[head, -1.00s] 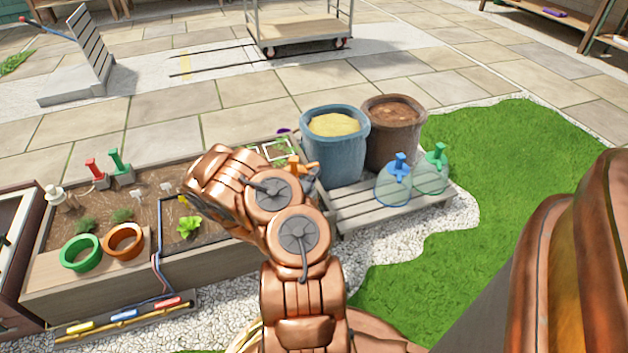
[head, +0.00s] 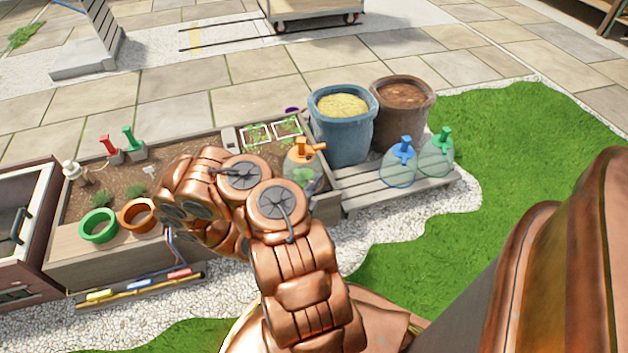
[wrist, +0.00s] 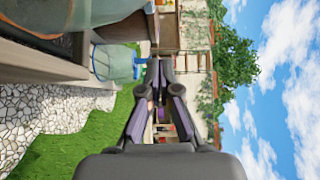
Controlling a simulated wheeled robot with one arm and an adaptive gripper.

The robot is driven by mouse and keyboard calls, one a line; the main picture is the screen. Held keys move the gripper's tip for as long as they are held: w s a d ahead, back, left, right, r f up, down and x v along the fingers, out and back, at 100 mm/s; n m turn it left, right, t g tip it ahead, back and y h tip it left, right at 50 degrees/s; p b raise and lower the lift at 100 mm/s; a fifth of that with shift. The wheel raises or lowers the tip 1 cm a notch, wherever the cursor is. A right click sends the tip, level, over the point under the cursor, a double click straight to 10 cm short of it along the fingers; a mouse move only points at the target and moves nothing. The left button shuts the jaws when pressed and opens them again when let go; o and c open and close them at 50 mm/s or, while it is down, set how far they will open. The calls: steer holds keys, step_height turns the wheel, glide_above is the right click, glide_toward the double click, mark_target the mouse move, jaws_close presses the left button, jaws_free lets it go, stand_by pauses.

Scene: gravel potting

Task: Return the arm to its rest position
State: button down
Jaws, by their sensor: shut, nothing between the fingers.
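My copper arm (head: 245,205) is bent over the front of the planter box in the head view, with its outer links folded to the left.
An orange-handled clear bell (head: 303,165) stands close behind my arm. Blue (head: 342,135) and brown (head: 402,118) pots and two more bells stand on a slatted pallet (head: 375,196). Grass (head: 520,150) at right is open.

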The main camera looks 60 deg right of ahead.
steer(key=shift+a, duration=0.6)
steer(key=shift+r, duration=0.1)
steer(key=s+a+r+m+g+y+p, duration=0.1)
steer(key=s+a+r+m+g+p, duration=0.25)
steer(key=r+m, duration=0.75)
steer(key=s+a+r+m+g+y+p, duration=0.15)
steer(key=r+m+g+p, duration=0.45)
steer(key=r, duration=1.1)
steer(key=s+a+r+m+g+y+p, duration=0.1)
steer(key=s+a+r+m+g+p, duration=0.15)
steer(key=r+m+p, duration=0.75)
steer(key=s+a+r+m+t+y+p, duration=0.1)
steer(key=a+r+m+t+y+p, duration=0.3)
steer(key=a+r, duration=1)
steer(key=s+a+r+m+t+y+p, duration=0.1)
steer(key=a+r+m+t+y+p, duration=0.4)
steer(key=a, duration=1.7)
step_height(320, 180, up, 9)
steer(key=y+p, duration=0.5)
steer(key=p, duration=0.5)
steer(key=shift+r+t, duration=0.2)
steer(key=shift+t, duration=0.1)
